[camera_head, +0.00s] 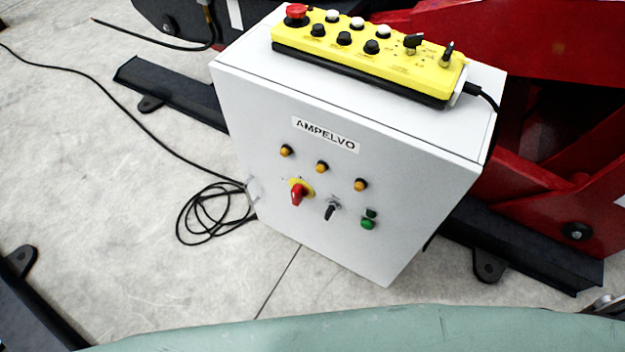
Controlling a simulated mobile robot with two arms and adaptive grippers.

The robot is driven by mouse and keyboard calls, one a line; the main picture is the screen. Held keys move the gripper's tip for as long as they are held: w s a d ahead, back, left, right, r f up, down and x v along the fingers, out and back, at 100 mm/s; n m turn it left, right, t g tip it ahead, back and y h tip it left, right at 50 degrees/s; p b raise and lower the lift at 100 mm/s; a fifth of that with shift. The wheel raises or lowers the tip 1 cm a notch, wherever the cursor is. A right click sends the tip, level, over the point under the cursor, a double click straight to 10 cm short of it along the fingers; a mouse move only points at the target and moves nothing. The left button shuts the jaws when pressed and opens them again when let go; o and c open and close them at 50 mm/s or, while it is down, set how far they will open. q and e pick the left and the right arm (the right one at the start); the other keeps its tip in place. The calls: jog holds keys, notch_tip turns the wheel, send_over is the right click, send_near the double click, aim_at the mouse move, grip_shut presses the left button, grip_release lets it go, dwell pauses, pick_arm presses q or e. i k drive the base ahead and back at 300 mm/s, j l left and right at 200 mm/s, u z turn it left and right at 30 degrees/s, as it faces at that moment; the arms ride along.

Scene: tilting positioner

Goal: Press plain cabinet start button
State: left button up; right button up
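The plain white cabinet (300,105) stands on the floor in the middle of the head view, its front marked AMPELVO. Low on the right of that front is a green button (367,224), with a small dark part (371,212) just above it. Left of them are a black selector switch (331,211) and a red rotary handle on a yellow plate (298,193). Three amber lamps (322,167) sit in a row above. Nothing touches the cabinet front. My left gripper is not in view. A small grey metal piece at the lower right edge may be part of my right gripper; too little shows.
A yellow pendant (400,65) with a red mushroom button (296,13) lies on the cabinet top. Red machine structure (545,130) with dark floor beams (530,245) stands behind and right. A coiled black cable (205,222) lies left. The floor before the cabinet is clear.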

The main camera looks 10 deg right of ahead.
aim_at(366, 224)
jog(key=k+z, duration=0.1)
jog(key=z, duration=0.6)
